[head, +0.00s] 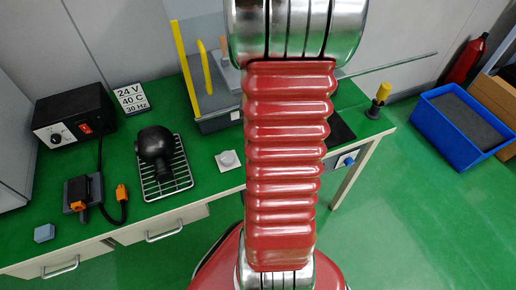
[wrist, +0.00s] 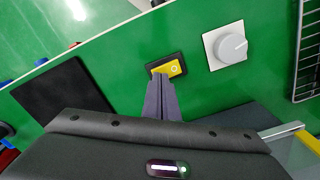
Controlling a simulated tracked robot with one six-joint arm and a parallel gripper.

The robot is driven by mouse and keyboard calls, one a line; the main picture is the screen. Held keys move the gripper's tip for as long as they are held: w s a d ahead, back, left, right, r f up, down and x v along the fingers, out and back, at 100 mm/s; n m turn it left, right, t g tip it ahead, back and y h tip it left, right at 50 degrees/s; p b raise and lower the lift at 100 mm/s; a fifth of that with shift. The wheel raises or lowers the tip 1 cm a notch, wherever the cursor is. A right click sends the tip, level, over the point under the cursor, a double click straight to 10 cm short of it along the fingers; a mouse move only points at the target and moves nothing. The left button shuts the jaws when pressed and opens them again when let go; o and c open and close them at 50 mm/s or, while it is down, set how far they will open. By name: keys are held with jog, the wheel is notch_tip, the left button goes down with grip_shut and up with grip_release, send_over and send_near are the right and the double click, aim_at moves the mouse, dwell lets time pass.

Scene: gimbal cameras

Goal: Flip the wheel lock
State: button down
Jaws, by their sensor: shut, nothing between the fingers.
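A yellow rocker switch (wrist: 174,68) in a black frame, seemingly the wheel lock, is set in the green bench top in the wrist view. My gripper (wrist: 160,79) is shut and empty. Its grey fingertips lie over the lower left part of the switch, hiding some of it. I cannot tell if they touch it. In the head view, my red arm hides the switch and the gripper.
A white plate with a round knob (wrist: 231,47) sits right of the switch; it also shows in the head view (head: 228,160). A black mat (wrist: 64,88) lies to the left. A wire rack (head: 168,187) holds a black object (head: 155,145). A blue crate (head: 435,133) stands on the floor.

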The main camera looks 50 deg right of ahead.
jog(key=shift+f, duration=0.6)
dwell(0.5)
jog(key=shift+r, duration=0.1)
notch_tip(320, 180, up, 7)
dwell(1.1)
dwell(0.5)
jog(key=a+r+n+t, duration=0.2)
jog(key=a+r+n, duration=0.2)
jog(key=a, duration=0.6)
jog(key=w+a+r+n+t, duration=0.1)
jog(key=a+r+n, duration=0.3)
jog(key=a, duration=0.6)
jog(key=w+a+r+n+t, duration=0.1)
jog(key=a+r+n, duration=0.3)
jog(key=a+r, duration=0.4)
jog(key=a+t, duration=0.1)
jog(key=a, duration=0.2)
jog(key=shift+w+t, duration=0.25)
jog(key=shift+t, duration=0.05)
